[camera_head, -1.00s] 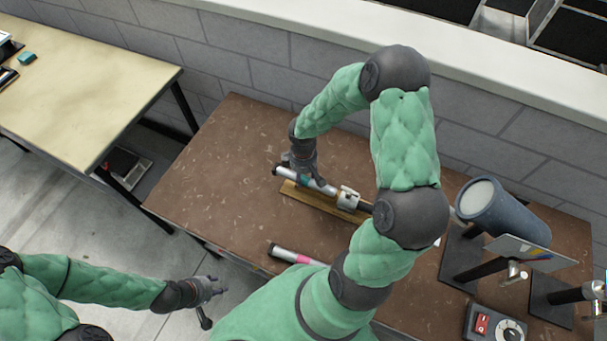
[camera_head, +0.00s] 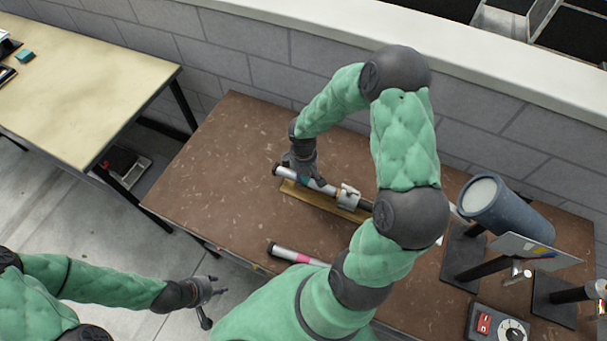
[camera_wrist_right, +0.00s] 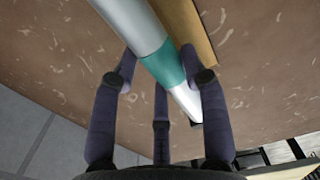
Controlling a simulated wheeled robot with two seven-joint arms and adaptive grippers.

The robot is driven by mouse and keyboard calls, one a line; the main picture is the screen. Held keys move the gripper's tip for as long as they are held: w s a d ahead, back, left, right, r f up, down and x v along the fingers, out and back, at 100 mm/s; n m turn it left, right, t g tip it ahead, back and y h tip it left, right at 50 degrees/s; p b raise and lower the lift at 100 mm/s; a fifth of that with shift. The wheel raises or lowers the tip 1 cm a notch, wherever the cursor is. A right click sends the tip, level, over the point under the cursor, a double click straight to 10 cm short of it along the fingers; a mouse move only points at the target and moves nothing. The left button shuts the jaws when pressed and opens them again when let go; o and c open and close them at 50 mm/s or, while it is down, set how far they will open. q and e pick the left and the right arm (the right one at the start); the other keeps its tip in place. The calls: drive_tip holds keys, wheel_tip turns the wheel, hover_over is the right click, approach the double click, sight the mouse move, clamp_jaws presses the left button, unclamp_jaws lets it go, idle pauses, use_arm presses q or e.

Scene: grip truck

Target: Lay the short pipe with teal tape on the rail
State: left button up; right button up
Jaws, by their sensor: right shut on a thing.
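The short pipe with teal tape (camera_wrist_right: 173,68) is silver-grey with a teal band, and its grey end shows in the head view (camera_head: 284,172). My right gripper (camera_head: 308,181) is shut on it near the teal band; its dark fingers (camera_wrist_right: 160,80) lie around the pipe in the right wrist view. A wooden rail (camera_head: 318,201) lies on the brown table close beside and under the pipe; whether they touch is unclear. My left gripper (camera_head: 213,288) has its fingers spread, empty, beside the table over the floor.
A metal clamp-like fitting (camera_head: 348,196) sits on the rail's line, to the right of my right gripper. A pipe with pink tape (camera_head: 290,255) lies nearer me, partly hidden by my arm. A dark blue cylinder (camera_head: 508,210) on a stand and a switch box (camera_head: 497,324) are at right.

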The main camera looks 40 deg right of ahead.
use_arm(q)
drive_tip(key=shift+a+f+b, duration=0.15)
drive_tip(key=shift+f+b, duration=0.35)
drive_tip(key=shift+b, duration=0.05)
use_arm(e)
drive_tip(key=shift+a+f, duration=0.1)
drive_tip(key=shift+f, duration=0.3)
idle(0.4)
drive_tip(key=o, duration=1.4)
drive_tip(key=shift+o, duration=0.2)
use_arm(q)
drive_tip(key=shift+r, duration=0.1)
use_arm(e)
drive_tip(key=shift+r, duration=0.1)
